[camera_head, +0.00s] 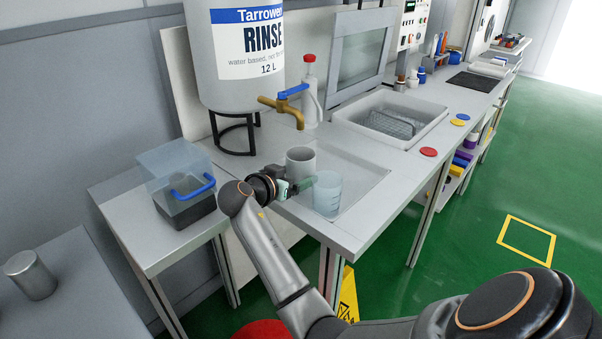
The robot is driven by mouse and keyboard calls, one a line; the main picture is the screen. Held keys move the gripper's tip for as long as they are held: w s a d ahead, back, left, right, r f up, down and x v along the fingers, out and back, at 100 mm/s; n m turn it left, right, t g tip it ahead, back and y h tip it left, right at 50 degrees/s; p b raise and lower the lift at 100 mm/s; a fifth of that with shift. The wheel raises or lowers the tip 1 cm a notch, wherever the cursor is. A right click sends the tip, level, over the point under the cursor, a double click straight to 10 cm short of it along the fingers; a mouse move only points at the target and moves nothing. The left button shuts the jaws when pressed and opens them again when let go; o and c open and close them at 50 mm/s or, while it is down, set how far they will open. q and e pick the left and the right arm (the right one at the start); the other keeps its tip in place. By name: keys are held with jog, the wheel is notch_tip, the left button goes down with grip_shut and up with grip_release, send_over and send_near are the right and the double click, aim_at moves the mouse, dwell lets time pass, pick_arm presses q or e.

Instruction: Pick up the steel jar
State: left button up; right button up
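A plain steel jar (30,275), a short metallic cylinder, stands upright on the grey surface at the lower left. No gripper is near it. My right gripper (303,185) is over the rinse counter, well to the right of the jar. Its small fingertips point at a translucent blue beaker (328,194) and lie close to it; I cannot tell whether they touch it or how far apart they are. A grey open cup (300,160) stands just behind the gripper, below the tap. My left gripper is not in view.
A white rinse tank (235,90) with a brass tap (282,108) stands behind. A clear-lidded box with a blue handle (192,190) sits on the side table (125,215), between jar and gripper. The grey surface (75,310) around the jar is clear.

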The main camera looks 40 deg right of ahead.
jog(key=c, duration=1.2)
jog(key=shift+r, duration=0.1)
jog(key=shift+c, duration=0.2)
jog(key=shift+r, duration=0.3)
